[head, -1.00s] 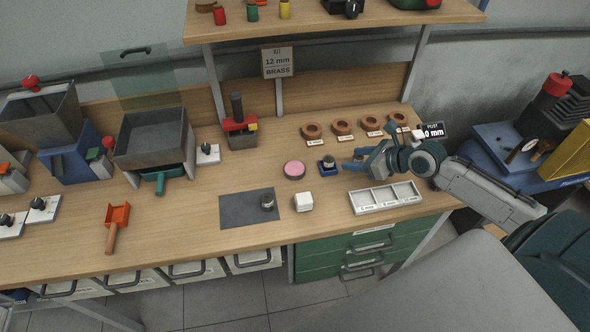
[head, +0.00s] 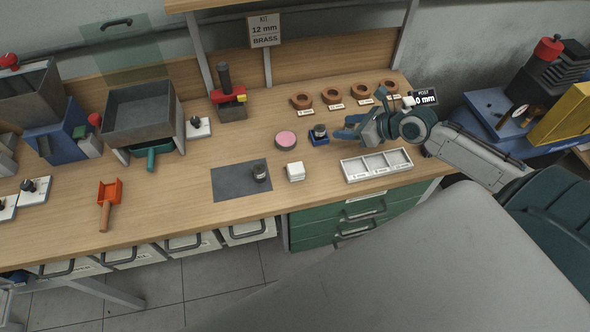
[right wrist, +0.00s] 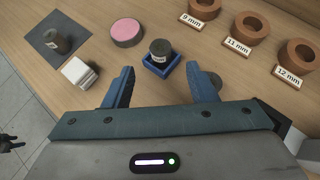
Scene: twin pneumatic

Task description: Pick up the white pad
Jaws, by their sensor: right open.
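The white pad (head: 295,171) is a small pale block on the bench, just right of the dark grey mat. In the right wrist view the white pad (right wrist: 79,73) lies at the left, apart from my fingers, and looks like a stack of thin layers. My right gripper (head: 345,127) is open and empty over the bench, to the right of and behind the pad. In the right wrist view the right gripper (right wrist: 163,88) has its two blue fingers spread, with a blue holder carrying a dark cylinder beyond them.
A dark mat (head: 228,183) with a metal cylinder (head: 260,173) lies left of the pad. A pink-topped disc (head: 286,140) and the blue holder (head: 318,138) stand behind it. A white compartment tray (head: 377,166) is at the right. The bench front before the pad is clear.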

